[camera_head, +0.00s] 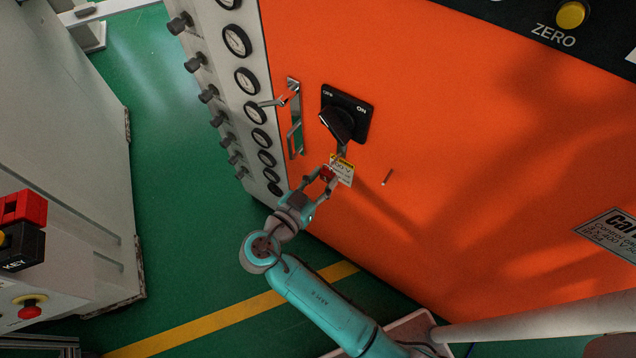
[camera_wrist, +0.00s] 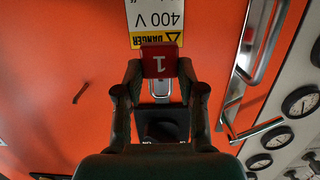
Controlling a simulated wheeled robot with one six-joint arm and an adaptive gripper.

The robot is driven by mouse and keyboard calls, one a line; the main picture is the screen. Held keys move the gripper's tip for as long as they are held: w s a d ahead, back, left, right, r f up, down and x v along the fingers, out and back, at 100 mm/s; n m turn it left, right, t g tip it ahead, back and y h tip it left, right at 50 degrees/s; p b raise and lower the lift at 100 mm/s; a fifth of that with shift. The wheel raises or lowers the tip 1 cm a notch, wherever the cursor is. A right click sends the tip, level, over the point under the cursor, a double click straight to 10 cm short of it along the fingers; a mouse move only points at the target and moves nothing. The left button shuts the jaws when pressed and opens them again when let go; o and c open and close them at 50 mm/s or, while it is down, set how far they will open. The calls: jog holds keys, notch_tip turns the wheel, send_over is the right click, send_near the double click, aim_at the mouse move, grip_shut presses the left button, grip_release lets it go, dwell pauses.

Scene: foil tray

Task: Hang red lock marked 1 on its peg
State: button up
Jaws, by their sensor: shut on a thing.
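The red lock marked 1 (camera_wrist: 160,62) is between the fingertips of my gripper (camera_wrist: 160,80) in the wrist view, its number upside down. Its metal shackle (camera_wrist: 160,88) points toward the black rotary switch (camera_wrist: 160,122). In the head view my gripper (camera_head: 322,179) is shut on the red lock (camera_head: 327,173), just below the switch (camera_head: 346,114). I cannot tell whether the shackle touches or passes through any part of the switch. A thin bare peg (camera_head: 388,177) sticks out of the orange panel to the right; it also shows in the wrist view (camera_wrist: 80,93).
A yellow and white danger tag (camera_head: 342,172) is right by the lock. A metal door handle (camera_head: 295,125) stands out from the panel left of the switch. Gauges (camera_head: 248,82) line the cabinet's left side. The panel around the peg is clear.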

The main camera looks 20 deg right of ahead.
jog(key=shift+x, duration=1.3)
jog(key=shift+w+d+f, duration=0.2)
jog(key=shift+w+d, duration=0.15)
jog(key=shift+d, duration=0.15)
jog(key=o, duration=1.2)
jog(key=shift+o, duration=0.2)
jog(key=v, duration=1.2)
jog(key=shift+d+f, duration=0.1)
jog(key=shift+f, duration=0.05)
